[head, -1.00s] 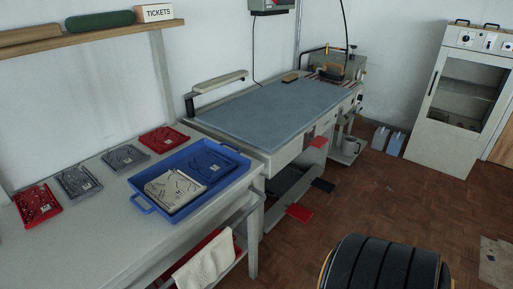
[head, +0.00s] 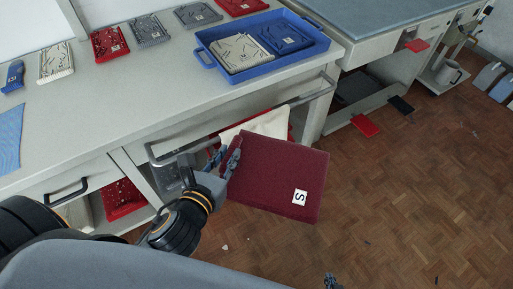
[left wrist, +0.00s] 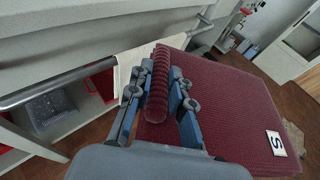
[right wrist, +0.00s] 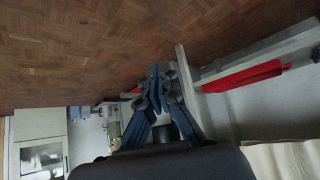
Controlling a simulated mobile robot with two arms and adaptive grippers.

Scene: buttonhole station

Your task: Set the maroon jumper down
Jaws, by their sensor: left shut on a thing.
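The maroon jumper (head: 270,178) is folded into a flat square with a white "S" label. It hangs in the air in front of the bench, above the wood floor. My left gripper (head: 224,160) is shut on its left edge. In the left wrist view, the rolled edge of the jumper (left wrist: 225,105) is pinched between the fingers (left wrist: 158,95). My right gripper (head: 332,282) shows only as fingertips at the bottom edge of the head view. In the right wrist view its fingers (right wrist: 160,85) are together with nothing between them.
The grey bench (head: 130,110) has a clear front strip. A front rail (head: 190,150) carries a cream cloth (head: 262,124). Red and black pieces lie low at right.

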